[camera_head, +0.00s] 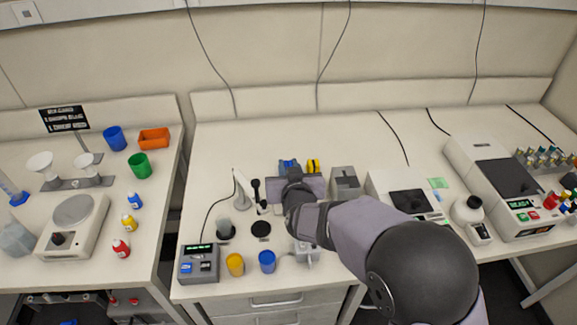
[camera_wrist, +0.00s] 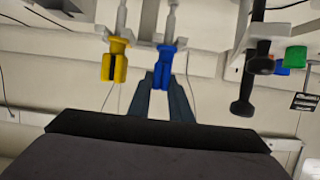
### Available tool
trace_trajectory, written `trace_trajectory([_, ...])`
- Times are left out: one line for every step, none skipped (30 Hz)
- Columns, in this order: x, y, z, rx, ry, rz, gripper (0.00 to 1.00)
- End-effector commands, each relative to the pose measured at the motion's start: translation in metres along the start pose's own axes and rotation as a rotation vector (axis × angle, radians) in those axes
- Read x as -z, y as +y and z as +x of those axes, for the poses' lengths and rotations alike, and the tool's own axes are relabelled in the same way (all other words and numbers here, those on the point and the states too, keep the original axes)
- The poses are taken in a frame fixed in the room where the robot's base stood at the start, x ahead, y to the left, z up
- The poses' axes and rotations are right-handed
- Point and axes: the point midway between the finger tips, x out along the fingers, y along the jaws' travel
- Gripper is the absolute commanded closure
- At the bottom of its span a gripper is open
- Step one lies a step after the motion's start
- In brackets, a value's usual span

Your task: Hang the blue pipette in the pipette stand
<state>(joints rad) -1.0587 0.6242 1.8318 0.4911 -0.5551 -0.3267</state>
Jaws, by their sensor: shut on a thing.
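The blue pipette (camera_wrist: 165,62) is between the dark fingertips of my gripper (camera_wrist: 162,82) in the wrist view, with its grey shaft pointing to the top of the picture. My gripper is shut on it. The yellow pipette (camera_wrist: 115,62) hangs just left of it at about the same level, apart from the fingers. A pale grey rail of the pipette stand (camera_wrist: 140,43) passes beside both. Whether the blue one rests in the rail cannot be told. In the head view the blue pipette (camera_head: 289,164) and yellow pipette (camera_head: 313,165) show beyond my gripper (camera_head: 292,178), which partly hides the stand (camera_head: 318,186).
A black pipette-like tool (camera_wrist: 243,90) stands right in the wrist view. In the head view, a grey box (camera_head: 344,181) is right of the stand. A yellow cup (camera_head: 235,264) and blue cup (camera_head: 267,261) stand near the front edge. A black disc (camera_head: 261,229) lies left of my arm.

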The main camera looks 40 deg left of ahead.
Motion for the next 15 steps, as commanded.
trace_trajectory([-0.0007,0.0,0.0004,0.0,0.001,0.0,1.0])
trace_trajectory([-0.0008,0.0,0.0005,0.0,0.001,0.0,1.0])
trace_trajectory([-0.0009,0.0,0.0005,0.0,0.001,0.0,1.0])
trace_trajectory([-0.0009,0.0,0.0005,0.0,0.001,0.0,1.0])
trace_trajectory([-0.0008,0.0,0.0005,0.0,0.001,0.0,1.0])
trace_trajectory([-0.0008,0.0,0.0005,0.0,0.001,0.0,1.0])
trace_trajectory([-0.0007,0.0,0.0004,0.0,0.001,0.0,1.0])
trace_trajectory([-0.0007,0.0,0.0004,0.0,0.001,0.0,1.0])
trace_trajectory([-0.0007,0.0,0.0004,0.0,0.001,0.0,1.0])
trace_trajectory([-0.0007,0.0,0.0004,0.0,0.001,0.0,1.0])
trace_trajectory([-0.0007,0.0,0.0004,0.0,0.001,0.0,0.77])
trace_trajectory([-0.0006,0.0,0.0004,0.0,0.001,0.0,0.68])
trace_trajectory([-0.0006,0.0,0.0004,0.0,0.001,0.0,0.6])
trace_trajectory([-0.0007,0.0,0.0004,0.0,0.001,0.0,0.6])
trace_trajectory([-0.0007,0.0,0.0004,0.0,0.001,0.0,0.6])
